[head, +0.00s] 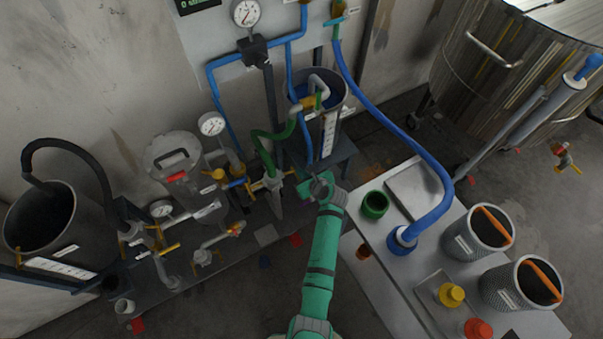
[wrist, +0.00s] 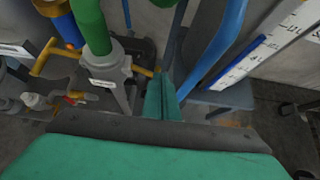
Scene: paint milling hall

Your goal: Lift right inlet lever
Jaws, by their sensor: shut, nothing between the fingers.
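A grey inlet fitting (wrist: 118,88) with a white label stands below a thick green hose in the wrist view. A short yellow lever end (wrist: 143,71) shows at its right side, close to my gripper (wrist: 161,92). I take this for the right inlet lever; its label is not readable. In the head view the yellow lever (head: 288,173) shows small beside the fitting (head: 273,188). My green fingers are shut and empty, just right of the lever. Whether they touch it or lie under it I cannot tell. My gripper (head: 304,189) also shows in the head view, partly behind my wrist.
Another yellow lever (wrist: 42,57) sits left of the fitting. A blue hose (wrist: 218,55) and a white scale (wrist: 262,45) stand close on the right. A grey bench (head: 375,260) with filter baskets (head: 478,233) and a green cup (head: 375,204) lies to the right.

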